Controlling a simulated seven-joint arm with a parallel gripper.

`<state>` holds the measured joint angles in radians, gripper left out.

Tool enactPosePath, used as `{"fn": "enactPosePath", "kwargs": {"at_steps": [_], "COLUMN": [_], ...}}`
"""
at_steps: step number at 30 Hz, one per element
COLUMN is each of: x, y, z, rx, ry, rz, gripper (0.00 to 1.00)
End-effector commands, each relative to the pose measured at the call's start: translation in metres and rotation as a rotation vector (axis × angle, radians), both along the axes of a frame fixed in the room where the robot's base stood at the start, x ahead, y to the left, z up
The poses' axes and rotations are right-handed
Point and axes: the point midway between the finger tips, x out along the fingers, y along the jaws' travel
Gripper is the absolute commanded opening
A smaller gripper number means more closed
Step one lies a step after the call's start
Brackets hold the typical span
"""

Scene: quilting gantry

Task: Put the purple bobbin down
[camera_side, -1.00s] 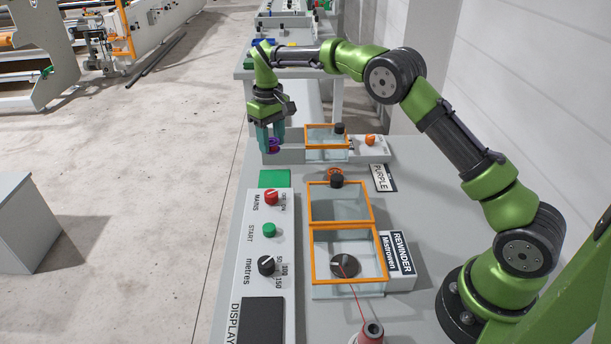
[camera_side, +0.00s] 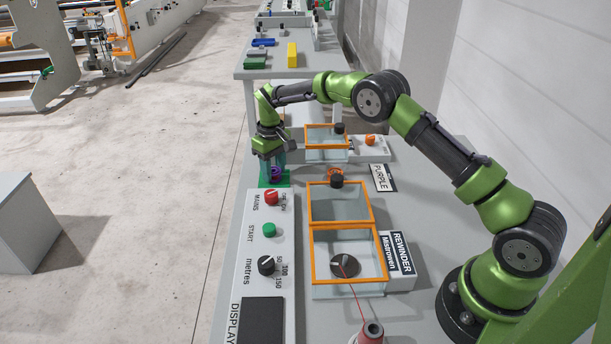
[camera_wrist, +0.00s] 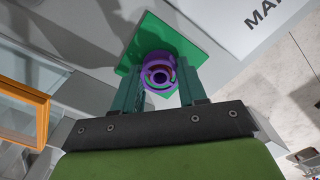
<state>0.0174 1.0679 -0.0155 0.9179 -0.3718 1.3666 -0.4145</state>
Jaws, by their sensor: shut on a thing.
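The purple bobbin (camera_wrist: 158,75) is between the two teal fingers of my gripper (camera_wrist: 160,88) in the wrist view, and the gripper is shut on it. In the side view, my gripper (camera_side: 274,172) points down at the green square pad (camera_side: 283,183), and the bobbin (camera_side: 276,173) shows partly between the fingers. The pad also shows behind the bobbin in the wrist view (camera_wrist: 195,48). The bobbin is low over the pad. I cannot tell whether it touches it.
The control panel (camera_side: 251,233) with the red mains knob (camera_side: 271,197) is just in front of the pad. The orange-framed rewinder box (camera_side: 341,205) stands to the right. A smaller orange-framed box (camera_side: 326,155) is close behind, by the PURPLE label (camera_side: 383,178).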

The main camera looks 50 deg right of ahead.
Motion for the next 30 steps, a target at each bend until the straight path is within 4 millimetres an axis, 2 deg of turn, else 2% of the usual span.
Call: {"fn": "enactPosePath", "kwargs": {"at_steps": [8, 9, 14, 23, 26, 30], "x": [0.000, 0.000, 0.000, 0.000, 0.001, 0.001], "y": [0.000, 0.000, 0.000, 0.000, 0.000, 0.000], "z": [-0.002, -0.003, -0.002, -0.001, 0.008, 0.032], "rx": [0.000, 0.000, 0.000, 0.000, -0.001, 0.000], "ry": [0.000, -0.001, -0.001, -0.002, -0.004, -0.006], "rz": [-0.001, -0.001, -0.001, 0.000, 0.001, -0.001], "gripper": [0.05, 0.43, 0.67, 0.67, 0.67, 0.67]}}
